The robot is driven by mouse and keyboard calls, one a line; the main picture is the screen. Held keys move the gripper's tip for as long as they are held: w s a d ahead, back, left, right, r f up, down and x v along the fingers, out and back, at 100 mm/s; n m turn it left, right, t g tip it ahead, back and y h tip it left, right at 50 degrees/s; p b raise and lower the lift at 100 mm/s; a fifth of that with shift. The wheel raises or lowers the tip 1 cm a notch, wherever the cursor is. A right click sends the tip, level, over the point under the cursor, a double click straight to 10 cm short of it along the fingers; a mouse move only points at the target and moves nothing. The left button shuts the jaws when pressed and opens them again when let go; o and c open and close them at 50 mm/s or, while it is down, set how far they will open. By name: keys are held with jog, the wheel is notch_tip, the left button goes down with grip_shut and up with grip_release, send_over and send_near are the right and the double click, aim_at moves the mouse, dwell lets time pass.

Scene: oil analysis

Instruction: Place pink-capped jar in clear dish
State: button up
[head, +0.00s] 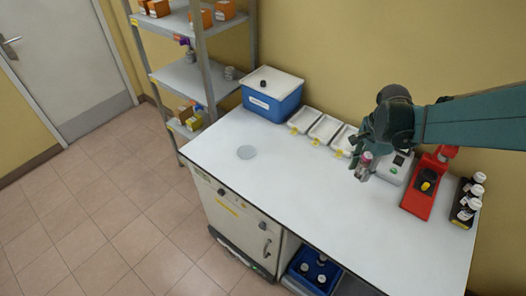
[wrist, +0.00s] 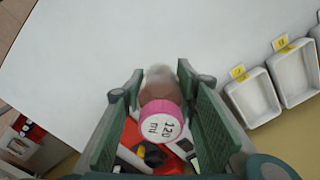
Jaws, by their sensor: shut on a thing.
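My gripper (head: 362,170) is shut on the pink-capped jar (head: 366,159) and holds it above the bench, near the white trays. In the wrist view the jar's pink cap (wrist: 162,122) faces the camera, with a white top that appears to read 120 ml. The jar's body sits between the two green fingers of my gripper (wrist: 160,100). The clear dish (head: 247,152) lies flat on the left part of the bench, well to the left of my gripper, and looks empty. I cannot make out the dish in the wrist view.
Several white trays with yellow tags (head: 324,130) line the bench's back, beside a lidded blue box (head: 271,104). A red device (head: 420,197) and a dark rack of white-capped bottles (head: 467,205) stand at right. The white bench top (head: 290,190) is clear around the dish.

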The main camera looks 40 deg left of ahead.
jog(key=a+n, duration=0.5)
jog(key=a, duration=1.8)
jog(key=n+p, duration=0.1)
jog(key=n, duration=0.4)
send_over(246, 153)
jog(key=shift+w+a+f, duration=0.1)
jog(key=shift+w+f, duration=0.05)
jog(key=shift+f, duration=0.8)
jog(key=shift+f, duration=3.15)
jog(key=shift+f, duration=1.85)
jog(key=shift+f, duration=0.15)
